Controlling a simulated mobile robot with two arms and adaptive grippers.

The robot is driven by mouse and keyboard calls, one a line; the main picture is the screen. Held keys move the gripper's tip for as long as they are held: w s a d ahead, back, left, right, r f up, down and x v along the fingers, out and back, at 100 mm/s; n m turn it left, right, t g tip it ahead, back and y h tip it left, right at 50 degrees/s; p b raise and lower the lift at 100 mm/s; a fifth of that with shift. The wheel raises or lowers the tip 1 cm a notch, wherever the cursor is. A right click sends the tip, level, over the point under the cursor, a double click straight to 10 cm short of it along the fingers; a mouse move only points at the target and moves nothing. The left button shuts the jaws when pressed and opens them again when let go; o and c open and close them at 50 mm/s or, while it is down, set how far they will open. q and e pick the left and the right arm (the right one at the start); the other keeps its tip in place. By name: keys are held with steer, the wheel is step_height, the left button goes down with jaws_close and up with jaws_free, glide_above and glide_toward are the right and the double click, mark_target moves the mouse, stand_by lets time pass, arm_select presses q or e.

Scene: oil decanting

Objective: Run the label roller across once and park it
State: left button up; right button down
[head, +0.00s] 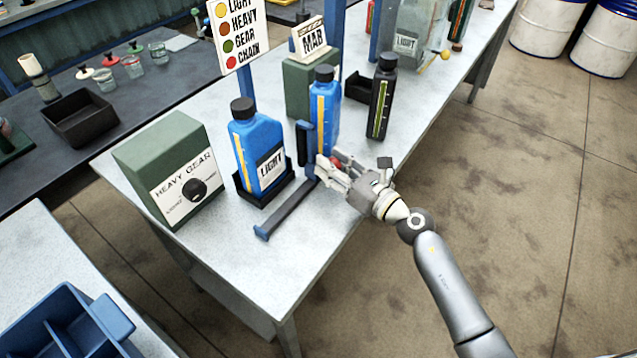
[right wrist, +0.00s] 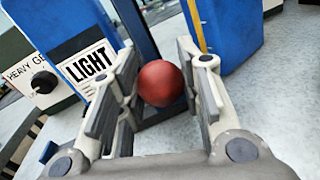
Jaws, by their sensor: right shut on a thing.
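My right gripper (head: 337,172) is over the table's front edge, with its fingers on either side of a red ball-shaped knob (head: 336,161). In the right wrist view the red knob (right wrist: 161,83) sits between the pads of my right gripper (right wrist: 158,95), so it is shut on the knob. Behind the knob stands a dark blue upright piece (head: 303,143), which looks like part of the label roller. A dark rail (head: 287,207) with blue ends runs toward the front left. The blue bottle (head: 258,135) labelled LIGHT stands upright in a black holder beside the rail. My left gripper is not in view.
A green HEAVY GEAR box (head: 170,165) with a black dial stands left of the bottle. A second blue bottle (head: 323,108) and a dark bottle (head: 382,98) stand behind my right gripper. A blue bin (head: 65,325) is at lower left. The table's front left is clear.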

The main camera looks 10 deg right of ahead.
steer(key=shift+w+d+r, duration=0.1)
steer(key=shift+w+d, duration=0.25)
steer(key=shift+d, duration=0.1)
steer(key=c, duration=1.5)
jaws_free()
steer(key=o, duration=0.5)
steer(key=shift+w+d, duration=0.1)
steer(key=shift+w, duration=0.05)
steer(key=shift+s, duration=0.35)
steer(key=v, duration=1.1)
steer(key=shift+s+d, duration=0.15)
steer(key=shift+d, duration=0.05)
